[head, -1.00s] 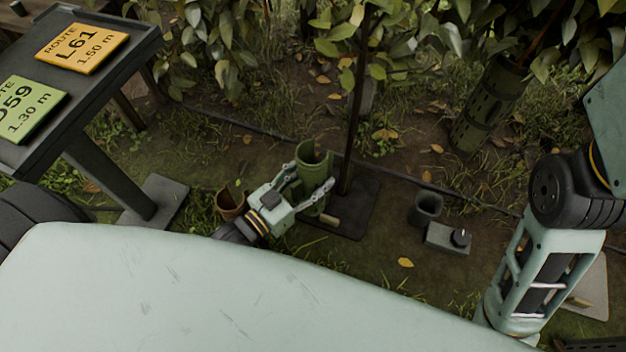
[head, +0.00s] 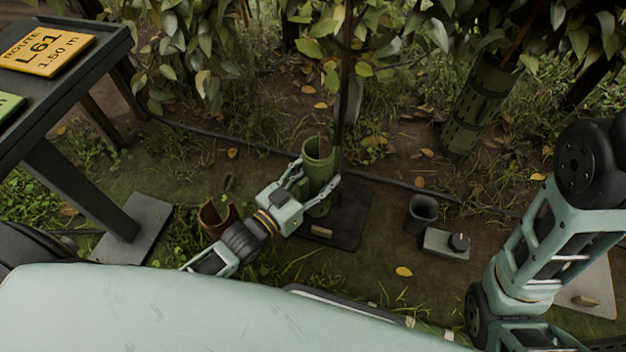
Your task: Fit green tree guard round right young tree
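The green tree guard (head: 319,155) is an upright, open-topped tube in the middle of the head view. My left gripper (head: 315,188) has its fingers closed on either side of the guard, low on the tube. A thin dark young stem (head: 346,90) rises just right of and behind the guard, above a dark square mat (head: 345,225). The guard appears beside the stem, not around it; whether they touch is unclear. My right arm shows at the right, but its gripper is not visible.
Another dark green slotted guard (head: 476,110) stands round a trunk at the back right. A brown pot (head: 213,218), a grey cup (head: 422,212) and a grey box with a knob (head: 445,244) sit on the ground. A hose (head: 400,184) crosses behind; a sign stand (head: 75,190) is left.

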